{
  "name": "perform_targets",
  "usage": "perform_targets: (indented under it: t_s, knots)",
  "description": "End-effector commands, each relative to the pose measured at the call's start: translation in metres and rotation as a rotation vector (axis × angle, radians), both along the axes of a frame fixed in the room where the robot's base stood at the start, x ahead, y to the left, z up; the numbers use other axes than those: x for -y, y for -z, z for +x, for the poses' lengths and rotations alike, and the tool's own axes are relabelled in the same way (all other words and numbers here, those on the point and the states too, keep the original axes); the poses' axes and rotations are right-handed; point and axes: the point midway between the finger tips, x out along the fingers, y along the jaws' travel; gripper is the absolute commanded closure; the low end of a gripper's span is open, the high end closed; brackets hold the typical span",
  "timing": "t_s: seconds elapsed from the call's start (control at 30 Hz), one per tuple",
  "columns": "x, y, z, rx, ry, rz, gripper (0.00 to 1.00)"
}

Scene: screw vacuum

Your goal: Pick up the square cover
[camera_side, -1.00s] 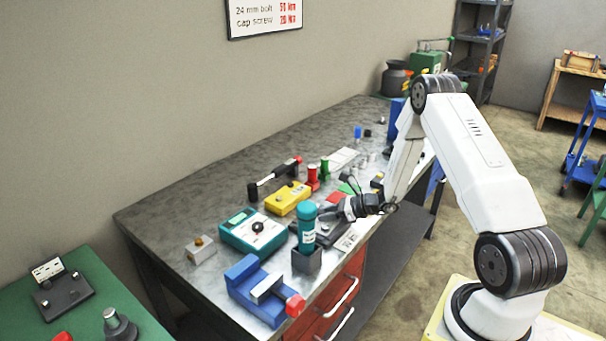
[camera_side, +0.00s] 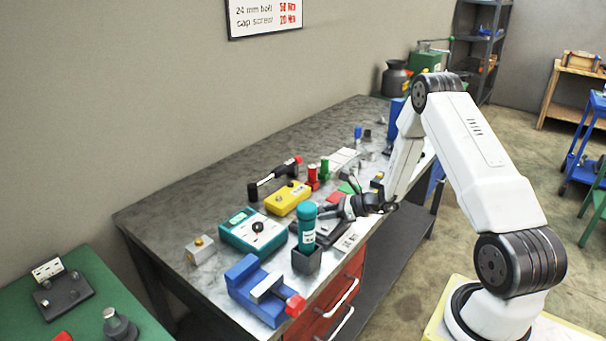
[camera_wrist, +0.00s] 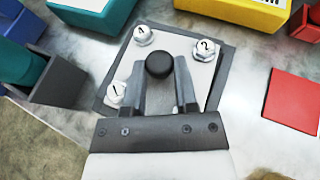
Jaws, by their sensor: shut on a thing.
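In the wrist view, the square cover (camera_wrist: 218,78) is a grey plate with a round black knob (camera_wrist: 160,65) at its middle. White numbered bolt heads (camera_wrist: 204,50) show at its corners; the near right corner is hidden by my gripper. My gripper (camera_wrist: 160,78) is shut on the knob, one finger on each side. A darker square edge shows around the plate, slightly turned against it; I cannot tell whether the plate is raised. In the side view my gripper (camera_side: 326,211) is low over the bench, behind the teal bottle, which partly hides the work.
A teal bottle (camera_side: 307,226) stands in a grey holder (camera_side: 307,260) close by. A teal box (camera_side: 254,231), yellow box (camera_side: 288,198) and blue vise (camera_side: 255,288) sit nearby. A red square (camera_wrist: 293,101) lies right of the cover.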

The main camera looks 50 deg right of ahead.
Motion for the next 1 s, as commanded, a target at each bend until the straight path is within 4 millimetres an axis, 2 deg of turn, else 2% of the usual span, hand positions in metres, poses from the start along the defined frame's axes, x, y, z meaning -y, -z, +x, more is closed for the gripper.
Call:
perform_targets:
  t_s: [0.37, 0.87, 1.0]
  knots:
    - [0.0, -0.032, 0.001, 0.008, -0.002, 0.0, 1.0]
    - [-0.017, -0.091, -0.047, 0.008, 0.001, 0.0, 1.0]
    - [-0.026, -0.101, -0.071, 0.006, 0.001, 0.002, 1.0]
